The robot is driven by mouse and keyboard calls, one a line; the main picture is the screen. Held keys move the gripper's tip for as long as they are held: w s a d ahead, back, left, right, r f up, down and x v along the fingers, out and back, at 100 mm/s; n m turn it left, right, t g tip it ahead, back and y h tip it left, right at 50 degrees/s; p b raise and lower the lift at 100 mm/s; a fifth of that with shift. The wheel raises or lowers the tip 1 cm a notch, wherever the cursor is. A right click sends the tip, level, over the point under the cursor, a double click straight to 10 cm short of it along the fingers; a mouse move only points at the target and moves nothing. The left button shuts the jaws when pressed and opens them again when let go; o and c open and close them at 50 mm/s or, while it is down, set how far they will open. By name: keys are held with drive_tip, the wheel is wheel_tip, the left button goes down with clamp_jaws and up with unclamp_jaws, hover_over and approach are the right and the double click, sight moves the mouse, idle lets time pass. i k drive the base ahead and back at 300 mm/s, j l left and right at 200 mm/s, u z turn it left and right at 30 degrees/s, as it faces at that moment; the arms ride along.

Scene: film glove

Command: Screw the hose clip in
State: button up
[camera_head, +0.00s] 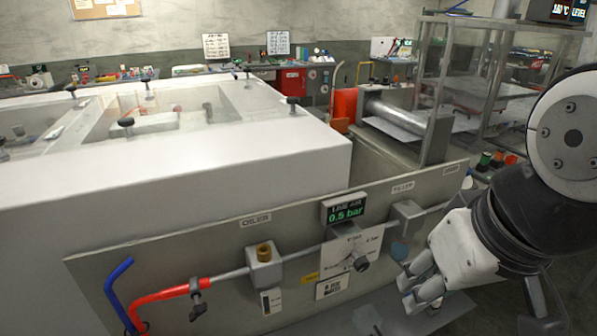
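A red hose (170,292) runs along the lower left of the grey panel (225,255) and meets a grey pipe (232,273). Near that joint a dark piece with a black handle (198,300) hangs on the hose; it looks like the hose clip, but how tight it is cannot be seen. My gripper (424,298) is at the lower right, in front of the panel's right part, well to the right of the clip. Its pale fingers point down and left. Nothing clear shows between them, and their spacing is hard to judge.
A blue tube (116,285) stands left of the red hose. The panel carries an oiler block (264,268), a display reading 0.5 bar (345,209), a dial plate (352,250) and a filler block (405,220). A large white cabinet (170,190) fills the space behind.

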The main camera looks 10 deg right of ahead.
sight(199, 308)
drive_tip(key=u, duration=0.9)
